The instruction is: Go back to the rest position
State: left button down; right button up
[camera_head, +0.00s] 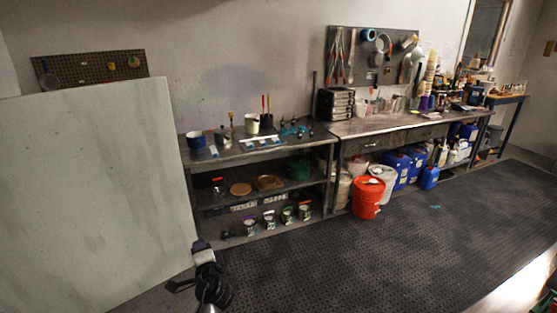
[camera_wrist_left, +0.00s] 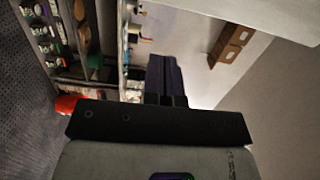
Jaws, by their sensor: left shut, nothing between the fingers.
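My left gripper (camera_head: 171,289) is low in the head view, in front of the shelf unit and beside the large pale panel. Its dark fingers point left there. In the left wrist view the two dark fingers (camera_wrist_left: 165,78) lie together, shut with nothing between them. The gripper touches no object that I can see. My right gripper is in neither view.
A large pale panel (camera_head: 85,200) stands at left. The shelf unit (camera_head: 262,150) holds pots and tins. A workbench (camera_head: 400,125) stands to its right, with an orange bucket (camera_head: 367,198) and blue jugs (camera_head: 397,168) below. The dark floor mat (camera_head: 390,250) is mostly clear.

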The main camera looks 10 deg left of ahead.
pick_arm(q)
jog(key=s+d+r+n+g+h, duration=0.25)
jog(key=s+n+h, duration=0.2)
jog(key=s, duration=0.25)
jog(key=s+d+r+n+g+h, duration=0.1)
jog(key=s+d+r+n+h, duration=0.2)
jog(key=s+n, duration=0.4)
jog(key=s+d+f+m+g+h, duration=0.1)
jog(key=s+d+f+g, duration=0.15)
jog(key=s+f, duration=0.75)
jog(key=s+d+f+m+g+h, duration=0.1)
jog(key=s+f+g, duration=0.3)
jog(key=s, duration=1)
jog(key=s+d+f+m+g+h, duration=0.1)
jog(key=s+f, duration=0.8)
jog(key=s, duration=0.3)
notch_tip(320, 180, up, 26)
jog(key=p, duration=2.6)
jog(key=shift+r, duration=0.15)
